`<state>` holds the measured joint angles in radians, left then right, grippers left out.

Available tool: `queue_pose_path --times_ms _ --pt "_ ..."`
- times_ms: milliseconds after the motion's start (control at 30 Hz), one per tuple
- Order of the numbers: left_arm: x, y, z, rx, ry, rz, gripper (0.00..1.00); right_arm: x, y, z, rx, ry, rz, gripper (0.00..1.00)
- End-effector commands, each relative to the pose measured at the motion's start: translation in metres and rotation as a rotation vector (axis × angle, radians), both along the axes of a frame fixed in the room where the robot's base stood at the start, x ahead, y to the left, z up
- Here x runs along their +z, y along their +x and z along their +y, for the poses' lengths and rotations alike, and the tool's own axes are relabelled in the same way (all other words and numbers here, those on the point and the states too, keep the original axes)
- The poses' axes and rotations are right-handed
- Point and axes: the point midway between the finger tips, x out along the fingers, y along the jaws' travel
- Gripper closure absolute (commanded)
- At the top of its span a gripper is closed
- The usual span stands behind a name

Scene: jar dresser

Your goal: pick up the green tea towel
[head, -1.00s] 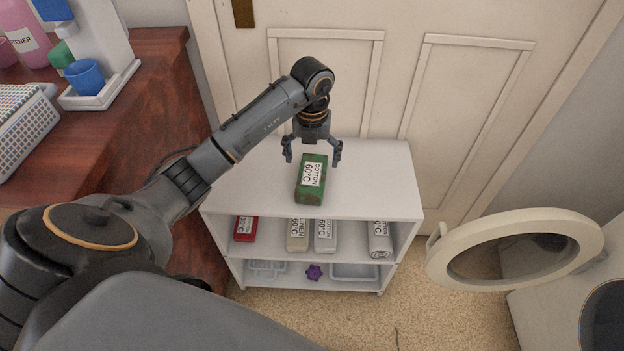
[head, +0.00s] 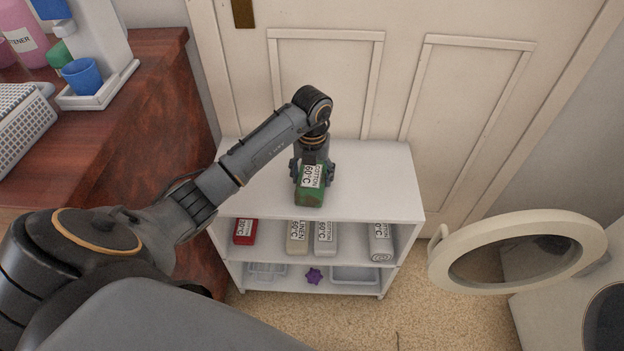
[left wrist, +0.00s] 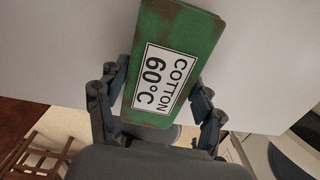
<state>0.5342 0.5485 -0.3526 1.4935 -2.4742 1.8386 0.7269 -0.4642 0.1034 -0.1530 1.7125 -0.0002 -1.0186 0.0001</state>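The green tea towel (head: 311,186) is a folded block with brown stains and a white label reading COTTON 60°C. It lies on the top of the white shelf unit. My left gripper (head: 313,168) is lowered over the towel's far end. In the left wrist view the towel (left wrist: 178,60) extends between the two fingers of the gripper (left wrist: 158,102). The fingers are spread, one on each side of it, and a gap shows on the right side. My right gripper is not in view.
The white shelf unit (head: 385,180) holds a red towel (head: 245,231), a beige towel (head: 297,237) and white ones (head: 326,238) below. A round machine door (head: 520,249) stands open at right. A wooden counter (head: 150,110) is at left. The shelf top around the towel is clear.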

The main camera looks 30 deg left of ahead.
Motion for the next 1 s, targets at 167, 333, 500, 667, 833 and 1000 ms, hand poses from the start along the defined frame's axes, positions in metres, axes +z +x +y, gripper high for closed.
queue_pose_path --times_ms 167,333,500,667,833,1000 --pt "0.0 0.0 0.0 0.0 0.001 0.0 0.67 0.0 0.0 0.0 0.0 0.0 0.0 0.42" --pt "0.001 0.0 0.0 0.0 0.001 0.0 0.67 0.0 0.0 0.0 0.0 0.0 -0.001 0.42" --pt "0.017 0.001 0.001 -0.001 0.002 -0.004 0.67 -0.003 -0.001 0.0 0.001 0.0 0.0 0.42" --pt "0.051 0.001 0.001 0.0 0.002 -0.004 0.67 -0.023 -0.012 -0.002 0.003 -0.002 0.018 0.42" --pt "0.082 0.001 0.001 0.0 0.002 -0.002 0.67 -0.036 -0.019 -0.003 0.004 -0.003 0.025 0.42" --pt "0.098 0.001 0.0 0.0 0.0 -0.001 0.67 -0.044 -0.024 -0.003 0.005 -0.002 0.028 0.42"
